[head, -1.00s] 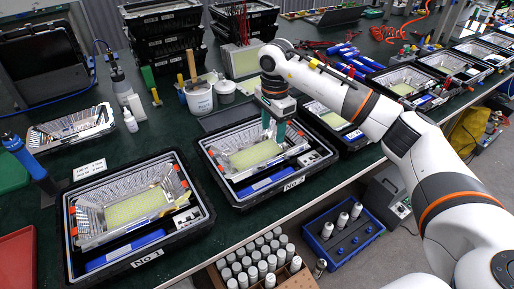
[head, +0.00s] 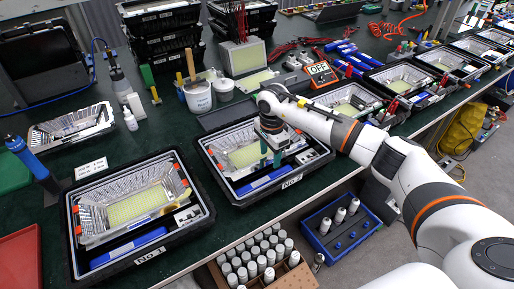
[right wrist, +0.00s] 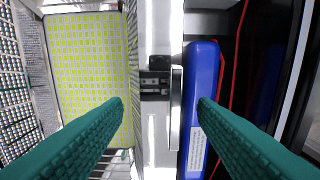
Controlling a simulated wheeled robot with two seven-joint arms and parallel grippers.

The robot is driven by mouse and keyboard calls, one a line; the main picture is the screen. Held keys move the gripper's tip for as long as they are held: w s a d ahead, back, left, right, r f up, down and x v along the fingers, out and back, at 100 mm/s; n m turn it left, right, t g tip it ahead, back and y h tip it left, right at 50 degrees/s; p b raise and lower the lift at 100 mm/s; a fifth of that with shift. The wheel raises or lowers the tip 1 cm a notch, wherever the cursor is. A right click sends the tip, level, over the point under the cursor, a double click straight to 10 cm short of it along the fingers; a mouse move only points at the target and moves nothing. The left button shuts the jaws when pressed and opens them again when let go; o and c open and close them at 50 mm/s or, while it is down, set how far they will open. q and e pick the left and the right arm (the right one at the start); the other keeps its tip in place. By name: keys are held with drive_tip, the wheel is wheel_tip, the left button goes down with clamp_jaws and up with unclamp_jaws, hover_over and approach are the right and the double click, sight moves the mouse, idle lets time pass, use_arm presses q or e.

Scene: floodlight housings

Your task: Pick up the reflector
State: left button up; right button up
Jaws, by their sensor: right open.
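My right gripper (head: 270,158) is open and points down over the front right part of the housing marked No 2 (head: 228,194). In that housing sits a silver faceted reflector (head: 220,143) with a yellow dotted panel (head: 243,156). In the right wrist view, the reflector's pale side wall (right wrist: 150,120) lies between the two teal fingers, with a latch (right wrist: 155,85) on it. A blue bar (right wrist: 202,105) lies beside that wall, partly behind one finger. Contact cannot be told. A loose silver reflector (head: 72,128) lies on the bench at the left. My left gripper is not in view.
The housing marked No 1 (head: 70,230), with its own reflector, stands at front left. More housings stand along the bench to the right. A white tub (head: 198,96) stands behind. A box of white cylinders (head: 285,275) and a blue crate (head: 322,232) are below the bench edge.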

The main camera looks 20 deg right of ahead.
drive_tip(key=shift+c, duration=0.4)
drive_tip(key=c, duration=1)
drive_tip(key=shift+r, duration=0.1)
wheel_tip(320, 180, up, 10)
drive_tip(key=shift+r+b, duration=0.1)
drive_tip(key=shift+b, duration=0.45)
clamp_jaws()
wheel_tip(320, 180, up, 7)
drive_tip(key=p, duration=0.4)
drive_tip(key=shift+r+p, duration=0.15)
drive_tip(key=shift+p, duration=0.2)
